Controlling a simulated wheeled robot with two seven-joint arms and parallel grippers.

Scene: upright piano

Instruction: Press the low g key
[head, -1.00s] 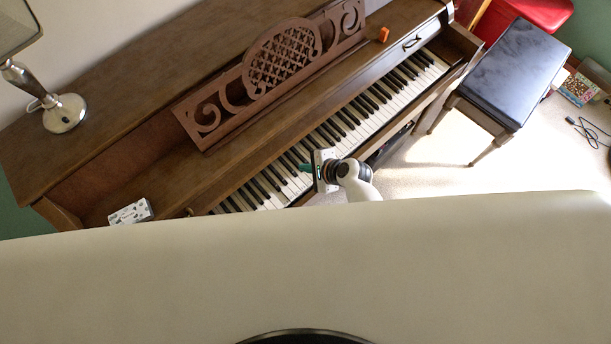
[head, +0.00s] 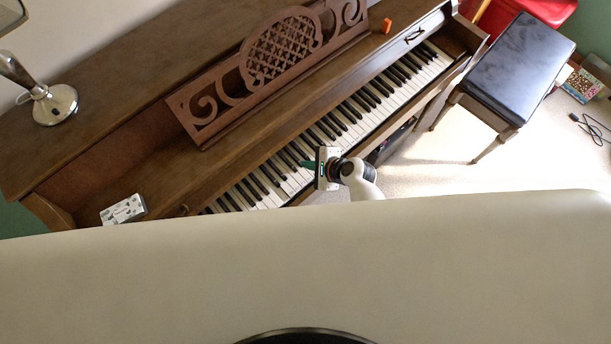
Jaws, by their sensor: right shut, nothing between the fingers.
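The piano keyboard (head: 362,117) runs diagonally from lower left to upper right, with white and black keys. My right gripper (head: 305,163) is shut and empty, its teal fingertips over the keys left of the keyboard's middle. I cannot tell whether the fingertips touch a key or hover above it. Which key is the low g cannot be told, as the keys are small and unlabelled. The near left end of the keyboard is partly hidden by the large pale surface of my body. My left gripper does not show.
The piano's brown top (head: 110,95) carries a fretwork music stand (head: 281,52), a lamp (head: 54,104), a small white patterned box (head: 123,210) and an orange object (head: 386,26). A dark bench (head: 517,65) stands at the right.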

